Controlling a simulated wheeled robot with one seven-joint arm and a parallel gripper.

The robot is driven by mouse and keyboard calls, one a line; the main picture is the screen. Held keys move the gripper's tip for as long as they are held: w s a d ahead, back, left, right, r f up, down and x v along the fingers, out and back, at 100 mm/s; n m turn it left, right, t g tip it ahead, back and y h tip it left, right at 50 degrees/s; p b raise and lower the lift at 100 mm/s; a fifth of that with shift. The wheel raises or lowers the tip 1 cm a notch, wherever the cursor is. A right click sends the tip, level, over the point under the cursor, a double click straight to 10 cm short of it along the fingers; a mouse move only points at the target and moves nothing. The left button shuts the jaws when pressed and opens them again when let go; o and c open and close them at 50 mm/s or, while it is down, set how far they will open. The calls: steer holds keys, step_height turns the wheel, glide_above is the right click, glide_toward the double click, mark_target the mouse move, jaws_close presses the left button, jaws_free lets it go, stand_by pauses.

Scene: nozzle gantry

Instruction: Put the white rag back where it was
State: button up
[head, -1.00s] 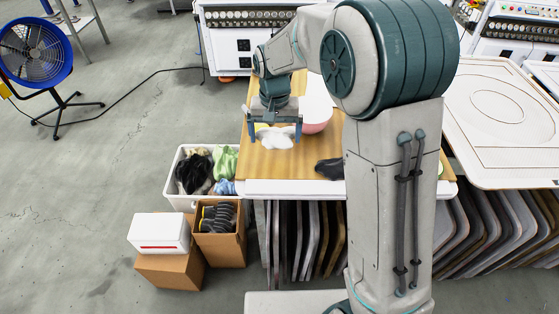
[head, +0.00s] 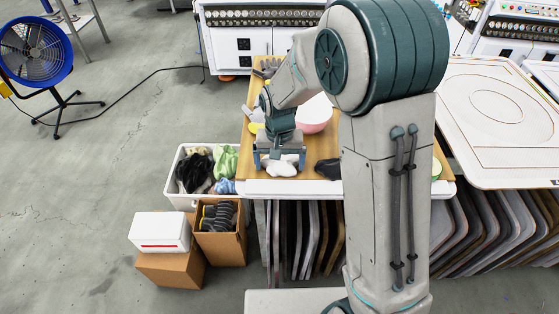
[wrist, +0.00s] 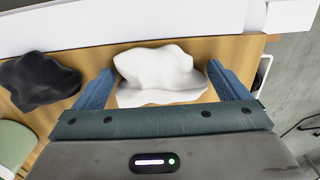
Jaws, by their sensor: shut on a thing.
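The white rag (head: 281,168) is a crumpled lump at the near left end of the wooden table top (head: 259,97). My gripper (head: 279,163) is over it, pointing down. In the wrist view the white rag (wrist: 160,70) sits between the two blue fingers of my gripper (wrist: 163,84), which are shut on it. I cannot tell whether the rag's underside touches the wood. A dark rag (head: 328,168) lies to the right of it; it also shows in the wrist view (wrist: 40,78).
A pink bowl (head: 315,118) stands farther back on the table, partly behind my arm. A yellow item (head: 255,128) lies near the left edge. A white bin (head: 178,198) of mixed rags stands left of the table, with cardboard boxes (head: 170,270) in front of it.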

mark_target(279, 163)
steer(key=o, duration=0.5)
steer(key=shift+f, duration=0.1)
step_height(279, 163, up, 12)
steer(key=s+d+r+t, duration=0.2)
steer(key=s+d+t, duration=0.1)
steer(key=s+d, duration=1.1)
steer(key=s, duration=0.4)
steer(key=shift+s+r, duration=0.3)
steer(key=shift+s, duration=0.05)
